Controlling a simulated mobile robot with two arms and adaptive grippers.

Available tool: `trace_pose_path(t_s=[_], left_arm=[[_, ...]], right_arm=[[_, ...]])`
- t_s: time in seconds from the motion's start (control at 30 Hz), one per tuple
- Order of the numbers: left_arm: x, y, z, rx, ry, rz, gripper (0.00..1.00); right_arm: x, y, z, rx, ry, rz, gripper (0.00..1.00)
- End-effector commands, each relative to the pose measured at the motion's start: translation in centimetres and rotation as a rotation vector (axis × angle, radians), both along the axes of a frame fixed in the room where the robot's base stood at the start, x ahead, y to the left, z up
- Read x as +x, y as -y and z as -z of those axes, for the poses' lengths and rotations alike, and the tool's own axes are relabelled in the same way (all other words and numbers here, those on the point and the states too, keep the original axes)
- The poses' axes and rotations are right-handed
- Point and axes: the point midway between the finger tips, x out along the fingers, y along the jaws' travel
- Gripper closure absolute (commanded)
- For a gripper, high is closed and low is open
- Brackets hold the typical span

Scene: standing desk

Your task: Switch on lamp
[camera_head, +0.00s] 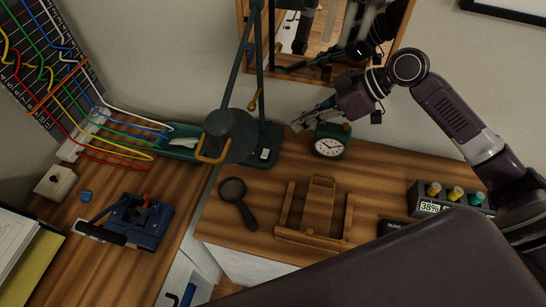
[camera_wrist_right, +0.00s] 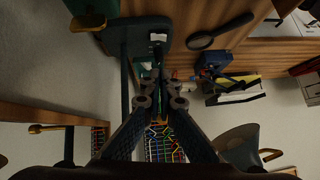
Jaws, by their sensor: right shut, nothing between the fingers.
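The dark green desk lamp (camera_head: 232,135) stands at the back middle of the desk, with its shade hanging low over its base and an orange handle on the shade. Its base (camera_head: 262,158) carries a small white switch (camera_head: 264,154). In the right wrist view the base (camera_wrist_right: 118,38) and the switch (camera_wrist_right: 157,37) show above my fingertips. My right gripper (camera_head: 298,126) is shut and empty, just right of the lamp's post and above the desk, apart from the switch. Its closed fingers show in the right wrist view (camera_wrist_right: 165,76). My left gripper is out of view.
A green clock (camera_head: 329,146) stands right below my right gripper. A magnifying glass (camera_head: 236,200), a wooden stand (camera_head: 314,236) and a digital display holder (camera_head: 447,200) lie further forward. A mirror (camera_head: 318,65) hangs behind. Coloured cables (camera_head: 120,135) run at left.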

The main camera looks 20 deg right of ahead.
Motion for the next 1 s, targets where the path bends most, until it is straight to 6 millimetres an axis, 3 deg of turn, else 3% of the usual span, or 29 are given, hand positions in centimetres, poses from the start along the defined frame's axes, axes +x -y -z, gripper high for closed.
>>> trace_pose_path(t_s=[0.03,0.23,0.73,1.0], left_arm=[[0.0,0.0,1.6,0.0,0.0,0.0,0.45],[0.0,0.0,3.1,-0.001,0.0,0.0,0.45],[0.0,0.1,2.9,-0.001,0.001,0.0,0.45],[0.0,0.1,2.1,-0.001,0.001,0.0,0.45]], right_arm=[[0.0,-0.1,0.5,-0.002,0.001,-0.002,1.0],[-0.3,-0.3,-0.3,0.001,-0.015,-0.001,1.0],[-0.3,-0.6,-0.5,0.003,-0.02,-0.001,1.0],[0.9,-3.4,2.2,0.008,-0.022,-0.004,1.0]])
